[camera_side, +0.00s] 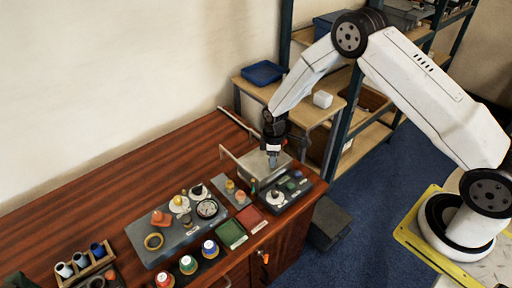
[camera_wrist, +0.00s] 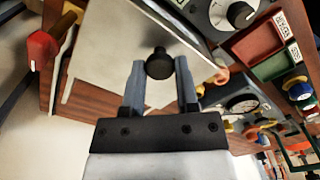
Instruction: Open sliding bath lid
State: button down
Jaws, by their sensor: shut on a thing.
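The bath lid is a flat grey metal plate (camera_wrist: 110,50) with a dark round knob (camera_wrist: 159,64) on it. In the side view the lid (camera_side: 251,167) lies near the right end of the wooden bench, beneath my gripper. My gripper (camera_wrist: 160,76) has its two fingers on either side of the knob and is shut on it. In the side view my gripper (camera_side: 272,160) reaches down to the lid, and its fingers hide the knob there. The bath's interior cannot be made out.
A dark control box (camera_side: 293,189) with a dial stands right in front of the lid. Red (camera_side: 249,217) and green (camera_side: 230,233) trays, a grey panel with a gauge (camera_side: 207,209) and several jars lie to the left. A thin metal rail (camera_side: 238,161) stands beside the lid. The bench's back left is clear.

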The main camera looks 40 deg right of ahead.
jog(key=shift+w, duration=0.15)
jog(key=shift+w+f, duration=0.1)
jog(key=shift+w, duration=4.65)
jog(key=shift+c, duration=1.8)
grip_release()
notch_tip(320, 180, up, 8)
